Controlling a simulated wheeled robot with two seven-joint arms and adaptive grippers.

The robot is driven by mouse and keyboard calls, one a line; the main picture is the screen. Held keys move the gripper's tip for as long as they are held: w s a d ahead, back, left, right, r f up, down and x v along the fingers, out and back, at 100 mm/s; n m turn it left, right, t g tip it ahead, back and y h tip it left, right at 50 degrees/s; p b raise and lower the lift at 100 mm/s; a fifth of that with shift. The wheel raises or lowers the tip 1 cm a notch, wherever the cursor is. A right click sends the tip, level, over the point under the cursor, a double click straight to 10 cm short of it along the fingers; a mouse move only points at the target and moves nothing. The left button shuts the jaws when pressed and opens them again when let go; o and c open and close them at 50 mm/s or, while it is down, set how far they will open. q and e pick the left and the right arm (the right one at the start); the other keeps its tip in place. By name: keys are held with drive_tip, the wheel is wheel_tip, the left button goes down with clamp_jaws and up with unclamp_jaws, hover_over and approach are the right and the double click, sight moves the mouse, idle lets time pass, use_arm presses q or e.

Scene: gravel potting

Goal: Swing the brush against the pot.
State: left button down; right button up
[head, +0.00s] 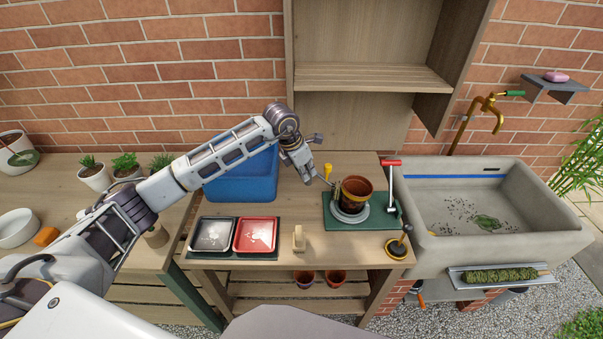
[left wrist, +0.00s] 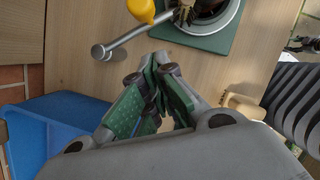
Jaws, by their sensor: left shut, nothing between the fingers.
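The brown pot (head: 357,187) stands upright on a grey round stand (head: 350,216) on a green mat (head: 337,223). A swing arm with a yellow knob (head: 328,170) is at the pot's left; in the left wrist view the yellow knob (left wrist: 141,10) sits above a grey metal arm (left wrist: 128,38). Dark bristles of the brush (left wrist: 186,12) show at that arm's end, near the pot; I cannot tell whether they touch it. My left gripper (head: 310,181) is shut and empty, left of the knob and apart from it. My right gripper is not in view.
A blue bin (head: 240,181) stands behind my left arm. Two trays, black (head: 213,235) and red (head: 255,235), lie at the front left. A beige block (head: 298,239) stands before the mat. A red-handled lever (head: 391,163) rises at the right, beside the sink (head: 560,232).

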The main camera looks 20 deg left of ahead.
use_arm(q)
drive_tip(key=shift+w+d+n+b, duration=0.25)
drive_tip(key=shift+d+n+b, duration=0.1)
drive_tip(key=shift+d, duration=0.3)
drive_tip(key=shift+w+d+n+b, duration=0.25)
drive_tip(key=shift+d+n+b, duration=0.1)
drive_tip(key=shift+d, duration=0.25)
drive_tip(key=shift+d, duration=0.15)
drive_tip(key=shift+f, duration=0.1)
